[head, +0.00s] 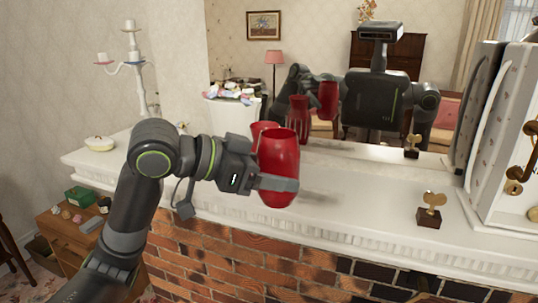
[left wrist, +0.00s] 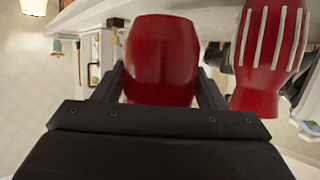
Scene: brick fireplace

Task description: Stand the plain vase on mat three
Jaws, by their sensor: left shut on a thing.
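The plain vase (head: 278,152) is red and glossy, with no stripes. My left gripper (head: 285,184) is shut on it, with one finger across its lower front in the head view. The vase looks upright over the front part of the white mantel; I cannot tell whether its base is clear of the shelf. The left wrist view shows the plain vase (left wrist: 160,60) between the fingers. A second red vase (head: 261,128) is mostly hidden behind it; the wrist view shows this vase with white stripes (left wrist: 270,60). I make out no mats. My right gripper shows only, if at all, as a reflection.
The white mantel shelf (head: 350,195) is clear to the right up to a small gold-topped ornament (head: 430,210). A tall white cased object (head: 510,135) stands at the right end. A mirror (head: 330,60) backs the shelf. A white candelabra (head: 137,65) and covered dish (head: 99,143) are left.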

